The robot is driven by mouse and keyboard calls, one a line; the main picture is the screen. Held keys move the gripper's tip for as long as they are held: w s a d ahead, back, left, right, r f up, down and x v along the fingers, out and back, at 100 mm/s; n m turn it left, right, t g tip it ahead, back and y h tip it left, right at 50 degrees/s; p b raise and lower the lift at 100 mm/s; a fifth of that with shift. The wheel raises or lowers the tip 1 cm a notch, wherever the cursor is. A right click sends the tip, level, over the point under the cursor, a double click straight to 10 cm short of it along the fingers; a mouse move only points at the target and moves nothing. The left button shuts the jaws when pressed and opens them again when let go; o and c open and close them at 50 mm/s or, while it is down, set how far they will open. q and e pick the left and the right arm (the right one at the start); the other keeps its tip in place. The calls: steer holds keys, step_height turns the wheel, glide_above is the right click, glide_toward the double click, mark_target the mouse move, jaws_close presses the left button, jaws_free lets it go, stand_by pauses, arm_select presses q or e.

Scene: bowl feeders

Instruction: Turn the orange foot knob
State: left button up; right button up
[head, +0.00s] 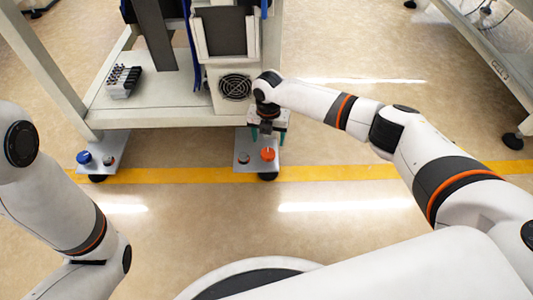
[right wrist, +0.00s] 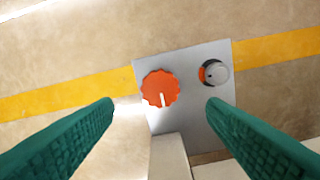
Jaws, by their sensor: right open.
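The orange foot knob (head: 268,154) sits on a grey foot plate (head: 243,147) at the lower right corner of the bench frame. In the right wrist view the orange knob (right wrist: 160,86) has a scalloped edge, and its white mark points toward the bottom of the picture. My right gripper (head: 268,138) is open, with green fingers pointing down above the plate. In the right wrist view the fingertips (right wrist: 160,103) are apart, one toward each side of the knob, and no contact shows. My left arm shows at the left, but its gripper is out of view.
Another foot plate with a blue knob (head: 84,157) is at the left. The bench's lower shelf (head: 150,112) is just behind my right gripper. The floor in front is clear, crossed by a yellow line (head: 190,175).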

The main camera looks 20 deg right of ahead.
mark_target(268, 152)
step_height(268, 152, down, 7)
steer(key=b, duration=0.5)
steer(key=shift+r, duration=0.1)
